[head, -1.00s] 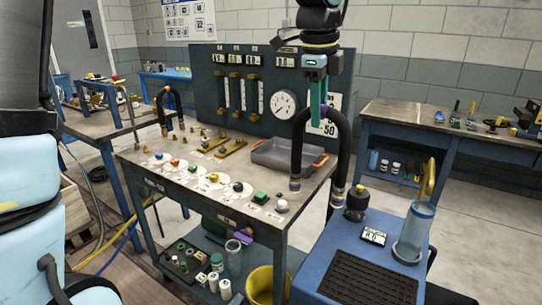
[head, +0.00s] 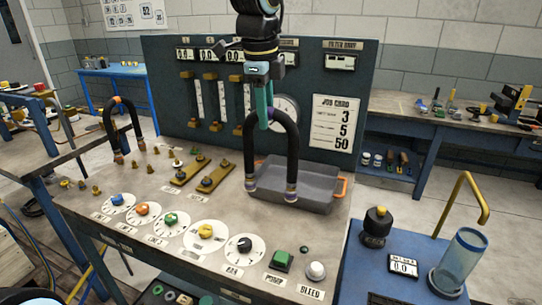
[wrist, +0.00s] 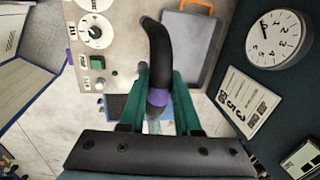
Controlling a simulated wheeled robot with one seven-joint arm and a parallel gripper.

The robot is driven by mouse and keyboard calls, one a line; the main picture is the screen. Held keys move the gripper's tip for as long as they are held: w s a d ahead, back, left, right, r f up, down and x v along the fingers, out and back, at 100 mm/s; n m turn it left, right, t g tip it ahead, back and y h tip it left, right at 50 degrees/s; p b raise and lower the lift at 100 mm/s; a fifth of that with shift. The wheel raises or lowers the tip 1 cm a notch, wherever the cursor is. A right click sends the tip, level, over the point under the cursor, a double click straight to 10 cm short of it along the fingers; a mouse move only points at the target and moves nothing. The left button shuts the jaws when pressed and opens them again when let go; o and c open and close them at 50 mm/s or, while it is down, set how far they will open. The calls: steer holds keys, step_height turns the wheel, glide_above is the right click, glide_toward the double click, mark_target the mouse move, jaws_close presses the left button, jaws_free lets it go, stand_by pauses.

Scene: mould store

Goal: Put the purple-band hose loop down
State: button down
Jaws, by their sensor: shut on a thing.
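The purple-band hose loop (head: 293,150) is a black upside-down U with metal-and-purple ends. My gripper (head: 264,118) is shut on the top of its arch, where a purple band (wrist: 158,98) shows between the green fingers in the wrist view. The loop hangs upright over the bench (head: 215,205), its ends in front of the grey tray (head: 318,192) in the head view. I cannot tell whether the ends touch the bench top or are just above it.
An orange-band hose loop (head: 137,125) stands at the bench's left. Brass fittings (head: 205,175), several dials (head: 238,247), a green button (head: 279,261) and a white knob (head: 316,270) crowd the front. A gauge panel (head: 160,90) rises behind. A blue cart (head: 350,270) stands at right.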

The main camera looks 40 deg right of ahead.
step_height(320, 180, down, 6)
steer(key=shift+f+p, duration=0.25)
steer(key=shift+p, duration=0.15)
steer(key=shift+f, duration=0.2)
steer(key=c, duration=0.6)
jaws_free()
steer(key=shift+r, duration=0.1)
step_height(320, 180, up, 12)
steer(key=s+a+b, duration=0.1)
steer(key=shift+s+a, duration=0.2)
steer(key=shift+a, duration=0.2)
